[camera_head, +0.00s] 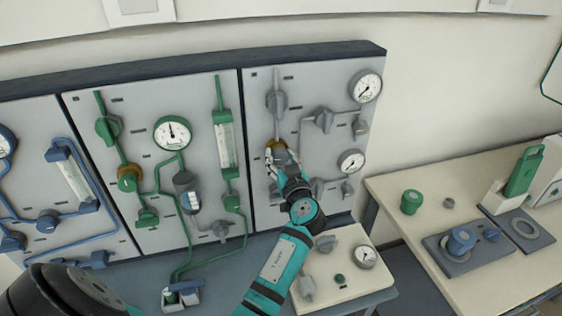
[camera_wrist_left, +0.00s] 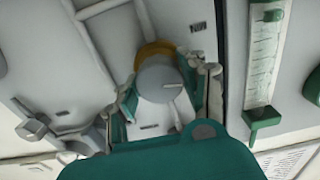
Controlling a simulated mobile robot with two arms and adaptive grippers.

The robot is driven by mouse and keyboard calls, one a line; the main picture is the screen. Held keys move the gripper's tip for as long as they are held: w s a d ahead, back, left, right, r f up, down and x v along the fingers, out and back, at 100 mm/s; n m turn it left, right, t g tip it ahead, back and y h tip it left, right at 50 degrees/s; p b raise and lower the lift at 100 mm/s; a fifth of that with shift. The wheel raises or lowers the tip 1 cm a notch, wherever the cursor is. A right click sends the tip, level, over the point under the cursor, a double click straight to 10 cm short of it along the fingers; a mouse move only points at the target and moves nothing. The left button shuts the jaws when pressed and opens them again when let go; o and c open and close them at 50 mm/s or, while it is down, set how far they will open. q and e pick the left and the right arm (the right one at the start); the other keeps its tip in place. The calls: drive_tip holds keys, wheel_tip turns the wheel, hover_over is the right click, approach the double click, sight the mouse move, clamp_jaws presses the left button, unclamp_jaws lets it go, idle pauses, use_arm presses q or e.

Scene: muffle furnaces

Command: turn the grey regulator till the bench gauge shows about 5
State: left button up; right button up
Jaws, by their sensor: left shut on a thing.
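The grey regulator is a round grey knob with a brass collar (camera_head: 271,147) on the right-hand grey panel. My left gripper (camera_head: 281,157) is shut on it and hides most of it in the head view. In the left wrist view the grey regulator (camera_wrist_left: 162,80) sits between the two fingers, with its brass collar behind. The bench gauge (camera_head: 365,256) is a small white dial on the cream bench plate at lower right; its needle is too small to read surely. My right gripper is not in view.
The same panel carries an upper gauge (camera_head: 365,86), a lower gauge (camera_head: 351,161) and grey valves close around the gripper. A green-piped panel (camera_head: 190,110) stands to its left. A table (camera_head: 405,225) with green and blue parts stands at right.

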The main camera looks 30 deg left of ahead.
use_arm(q)
drive_tip(key=m+b, duration=0.1)
drive_tip(key=m, duration=0.1)
drive_tip(key=shift+m, duration=0.3)
drive_tip(key=m+b, duration=0.1)
drive_tip(key=m, duration=0.1)
drive_tip(key=shift+r+m, duration=0.1)
drive_tip(key=shift+m, duration=0.3)
drive_tip(key=m, duration=0.2)
drive_tip(key=shift+m, duration=0.4)
drive_tip(key=m, duration=0.2)
drive_tip(key=shift+r+m, duration=0.1)
drive_tip(key=shift+m, duration=0.2)
drive_tip(key=m+p, duration=0.1)
drive_tip(key=m, duration=0.1)
drive_tip(key=shift+m, duration=0.4)
drive_tip(key=m+p, duration=0.1)
drive_tip(key=m, duration=0.2)
drive_tip(key=shift+m+p, duration=0.3)
drive_tip(key=shift+p, duration=0.1)
drive_tip(key=m+p, duration=0.2)
drive_tip(key=m, duration=0.2)
drive_tip(key=shift+m+p, duration=0.95)
drive_tip(key=shift+m, duration=0.65)
drive_tip(key=shift+f, duration=0.2)
